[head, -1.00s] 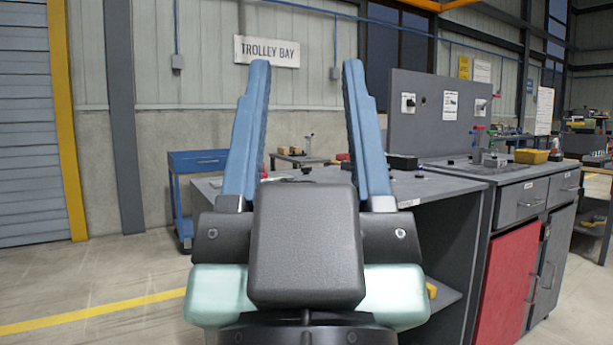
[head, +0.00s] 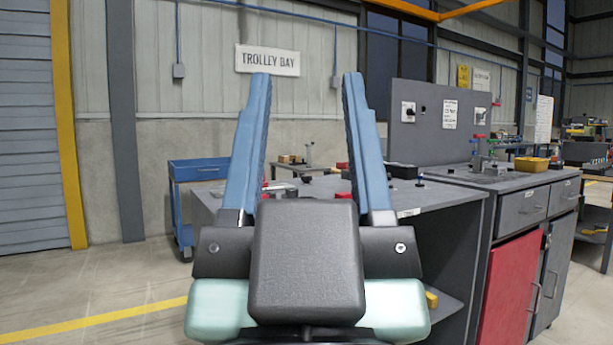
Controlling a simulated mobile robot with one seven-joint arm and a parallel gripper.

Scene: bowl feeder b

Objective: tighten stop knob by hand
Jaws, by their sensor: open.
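My gripper (head: 306,85) is in the middle of the head view, its two blue fingers pointing up and spread wide apart. It is open, with nothing between the fingers. Behind it is a grey workbench (head: 430,194) with several small dark and red parts on its top. A small black knob-like part (head: 420,180) sits on the bench top right of the fingers. I cannot tell whether it is the stop knob. Part of the bench top is hidden behind my gripper.
A grey panel (head: 437,135) stands at the back of the bench. A blue trolley (head: 198,170) stands at left by the wall. The floor at left is clear.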

